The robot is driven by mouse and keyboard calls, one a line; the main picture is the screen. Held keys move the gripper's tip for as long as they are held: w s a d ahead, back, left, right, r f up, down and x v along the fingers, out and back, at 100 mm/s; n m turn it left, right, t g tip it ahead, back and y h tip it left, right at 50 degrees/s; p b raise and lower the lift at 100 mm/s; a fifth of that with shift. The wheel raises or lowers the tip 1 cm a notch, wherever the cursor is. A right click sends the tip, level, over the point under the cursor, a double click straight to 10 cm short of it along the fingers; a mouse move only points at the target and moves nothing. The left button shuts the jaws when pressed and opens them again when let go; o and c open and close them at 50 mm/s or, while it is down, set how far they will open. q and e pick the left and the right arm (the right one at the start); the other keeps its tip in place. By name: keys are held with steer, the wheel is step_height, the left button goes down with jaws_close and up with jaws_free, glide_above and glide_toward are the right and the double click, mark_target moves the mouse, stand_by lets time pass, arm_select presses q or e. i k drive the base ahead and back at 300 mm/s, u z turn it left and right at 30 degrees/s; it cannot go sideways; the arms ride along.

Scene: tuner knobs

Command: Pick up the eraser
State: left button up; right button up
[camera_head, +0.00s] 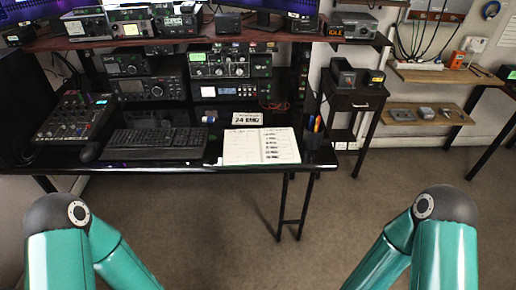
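A small blue-and-white object (209,118), which looks like the eraser, lies on the black desk (190,168) behind the open notebook (261,146) and near the keyboard's right end. It is too small to make out clearly. Teal links of my two arms show at the bottom left and bottom right, in front of the desk and well apart from it. Neither gripper is in view, so I cannot see whether they are open or shut.
A keyboard (156,144), a mouse (87,151) and a mixer (75,116) stand on the left of the desk. A pen cup (313,134) stands at its right end. A white call-sign card (248,118) is behind the notebook. Radios line the back. Carpet (230,225) before the desk is clear.

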mark_target(205, 119)
steer(key=u, duration=1.15)
steer(key=i, duration=1.6)
steer(key=u, duration=0.75)
steer(key=i, duration=0.2)
steer(key=z, duration=3.15)
steer(key=k, duration=0.1)
steer(key=u, duration=0.3)
